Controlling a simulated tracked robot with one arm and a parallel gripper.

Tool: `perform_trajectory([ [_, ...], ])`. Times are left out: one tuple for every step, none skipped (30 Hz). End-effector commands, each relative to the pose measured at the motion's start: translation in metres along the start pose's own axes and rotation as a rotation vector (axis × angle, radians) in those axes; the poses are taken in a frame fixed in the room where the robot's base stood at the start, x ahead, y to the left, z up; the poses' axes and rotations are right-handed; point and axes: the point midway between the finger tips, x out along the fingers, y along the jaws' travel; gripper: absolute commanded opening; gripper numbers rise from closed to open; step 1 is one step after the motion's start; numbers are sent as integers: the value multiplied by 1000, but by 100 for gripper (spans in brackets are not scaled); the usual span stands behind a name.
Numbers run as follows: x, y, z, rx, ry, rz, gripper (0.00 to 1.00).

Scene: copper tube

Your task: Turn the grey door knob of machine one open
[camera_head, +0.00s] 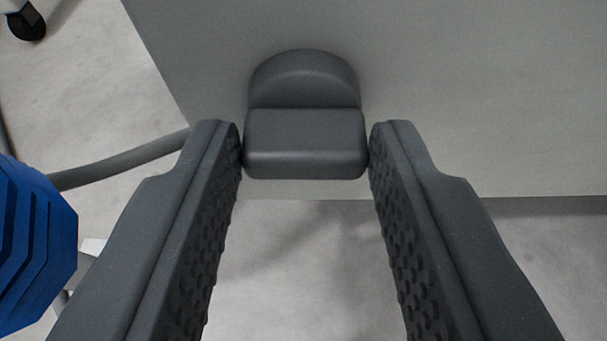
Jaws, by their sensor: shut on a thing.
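The grey door knob (305,140) shows in the upper middle of the head camera view. It has a rounded back part and a flat block-shaped grip with its long side level in the picture. It is fixed to a pale grey machine panel (480,110). My gripper (306,150) is shut on the knob, with one finger against its left end and one against its right end. The fingers have dark, studded inner faces. The knob's front stays visible between the fingertips.
A blue ribbed object (35,245) stands at the left edge. A grey tube (125,160) runs from near it behind the left finger. A black caster wheel (27,23) is at the top left. Bare grey floor (300,270) shows below the panel's edge.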

Motion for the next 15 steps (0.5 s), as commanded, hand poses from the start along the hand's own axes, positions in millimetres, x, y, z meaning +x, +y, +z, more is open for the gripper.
perform_trajectory([
  [0,1,0,10,0,-3,12],
  [0,1,0,18,0,-6,12],
  [0,2,0,30,0,-11,12],
  [0,2,0,43,0,-15,12],
  [0,2,0,55,0,-21,12],
  [0,3,0,76,0,-28,12],
  [0,4,0,92,0,-35,12],
  [0,4,0,111,0,-43,12],
  [0,5,0,139,0,-52,12],
  [0,6,0,159,0,-61,12],
  [0,6,0,182,0,-70,12],
  [0,7,0,214,1,-82,12],
  [0,8,0,239,1,-93,12],
  [0,8,0,265,1,-103,12],
  [0,9,1,300,1,-118,12],
])
